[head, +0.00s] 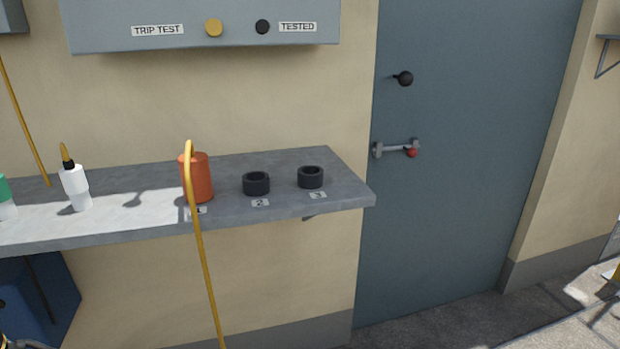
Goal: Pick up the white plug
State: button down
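The white plug (74,181) stands roughly upright, leaning slightly, on the left part of the grey shelf (135,226). It has a pale lower part, a black collar and a short yellow tip on top. It casts a shadow on the shelf and nothing touches it from the sides. My gripper is not clearly seen in the head view, so its place relative to the plug does not show.
A green-and-white plug (5,196) is cut by the left edge. An orange cylinder (201,176) with a yellow cord (207,270) and two black rings (256,184) (311,177) stand to the right. A grey box (205,35) hangs above; a blue door (460,220) is at right.

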aim_at(74, 180)
jog(key=k+j, duration=0.1)
jog(key=j, duration=0.35)
jog(key=k+j, duration=0.1)
jog(key=j, duration=0.8)
jog(key=k+j, duration=0.15)
jog(key=j, duration=0.3)
jog(key=k+j, duration=0.1)
jog(key=j, duration=0.35)
jog(key=i, duration=1)
